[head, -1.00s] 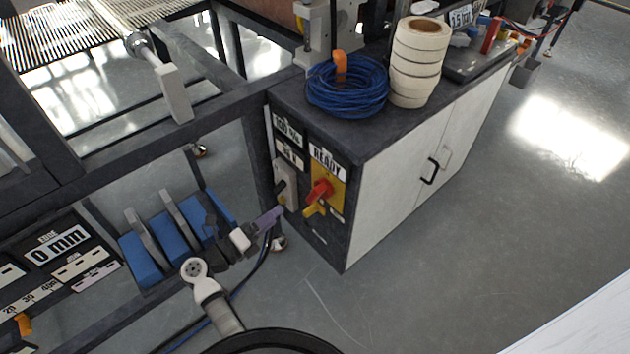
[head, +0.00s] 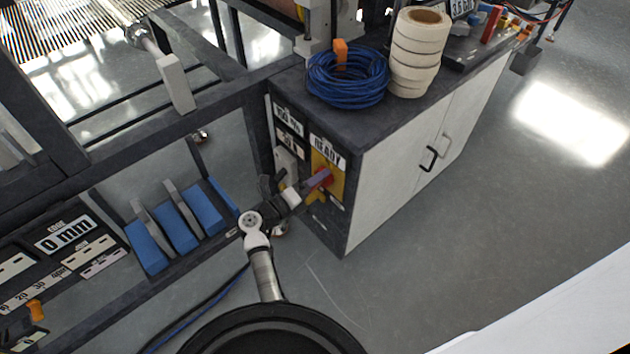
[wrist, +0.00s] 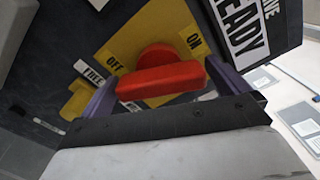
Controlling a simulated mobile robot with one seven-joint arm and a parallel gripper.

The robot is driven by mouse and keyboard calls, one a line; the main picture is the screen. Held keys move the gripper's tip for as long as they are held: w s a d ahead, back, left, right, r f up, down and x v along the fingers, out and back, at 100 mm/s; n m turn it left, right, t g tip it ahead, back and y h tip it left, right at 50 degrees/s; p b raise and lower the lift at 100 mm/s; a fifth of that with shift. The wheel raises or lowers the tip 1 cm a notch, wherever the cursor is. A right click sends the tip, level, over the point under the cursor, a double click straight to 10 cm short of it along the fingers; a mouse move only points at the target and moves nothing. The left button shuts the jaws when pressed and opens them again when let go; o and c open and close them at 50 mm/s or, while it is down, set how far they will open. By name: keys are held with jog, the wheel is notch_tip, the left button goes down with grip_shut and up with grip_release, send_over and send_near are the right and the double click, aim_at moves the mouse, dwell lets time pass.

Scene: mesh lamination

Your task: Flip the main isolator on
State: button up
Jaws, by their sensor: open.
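The main isolator is a red rotary handle (wrist: 162,78) on a yellow plate (wrist: 150,30) marked OFF and ON in the wrist view. In that view its bar lies nearly level, tilted slightly. It also shows on the cabinet's dark end panel in the head view (head: 323,176), partly covered by my gripper. My gripper (wrist: 158,88) has its purple fingers apart, one on each side of the red handle. I cannot tell whether they touch it.
A READY sign (wrist: 245,35) sits close to the right finger. A yellow lever (wrist: 75,100) is near the left finger. Blue cable (head: 347,78) and tape rolls (head: 418,55) stand on the cabinet. The floor right of the cabinet (head: 520,220) is clear.

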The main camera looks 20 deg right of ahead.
jog(key=shift+d, duration=0.15)
jog(key=shift+c, duration=0.3)
jog(key=c, duration=0.7)
jog(key=shift+r+n+p, duration=0.3)
jog(key=shift+n+p, duration=0.4)
jog(key=shift+p, duration=0.35)
jog(key=shift+n+p, duration=0.5)
jog(key=shift+p, duration=0.1)
jog(key=shift+f+n+p, duration=0.1)
jog(key=shift+n+p, duration=0.7)
jog(key=shift+n, duration=0.1)
jog(key=shift+f+n, duration=0.25)
jog(key=shift+n, duration=0.15)
